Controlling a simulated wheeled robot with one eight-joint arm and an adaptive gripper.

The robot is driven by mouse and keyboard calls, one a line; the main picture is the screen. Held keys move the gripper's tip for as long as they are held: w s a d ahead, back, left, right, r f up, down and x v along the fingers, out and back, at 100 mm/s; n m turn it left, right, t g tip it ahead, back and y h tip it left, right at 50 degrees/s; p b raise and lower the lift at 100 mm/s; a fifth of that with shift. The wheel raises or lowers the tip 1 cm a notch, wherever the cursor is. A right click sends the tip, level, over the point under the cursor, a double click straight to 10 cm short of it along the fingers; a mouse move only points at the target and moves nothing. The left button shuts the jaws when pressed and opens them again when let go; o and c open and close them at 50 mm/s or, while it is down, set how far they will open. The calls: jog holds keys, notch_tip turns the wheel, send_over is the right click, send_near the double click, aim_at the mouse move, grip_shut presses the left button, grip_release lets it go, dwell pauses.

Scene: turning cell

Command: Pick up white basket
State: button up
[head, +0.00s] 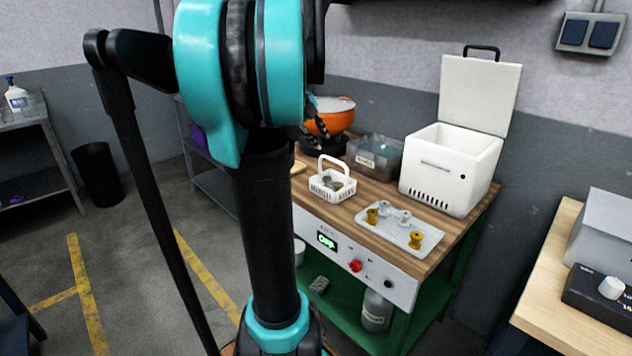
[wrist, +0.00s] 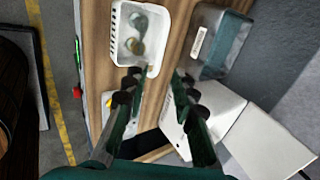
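The white basket (head: 326,191) stands upright on the wooden bench top, with its arched handle raised and several greyish items inside. In the wrist view the white basket (wrist: 117,36) is at the top, just beyond the fingertips and slightly left of the gap between them. My gripper (wrist: 157,76) is open, with nothing between its fingers. I cannot tell from the wrist view how high the fingers are above the bench. In the head view my arm hides most of the gripper; dark finger parts show in front of the orange pot.
A white tray (head: 384,232) with several small spools lies right of the basket. A grey bin (head: 374,157) and an open white box (head: 447,175) stand behind. An orange pot (head: 335,122) is at the back left. The bench front carries a red knob (head: 355,266).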

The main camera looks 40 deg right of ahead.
aim_at(333, 160)
jog(key=x, duration=1.1)
jog(key=shift+f, duration=0.1)
jog(key=shift+x, duration=2.7)
jog(key=shift+w, duration=0.1)
grip_shut()
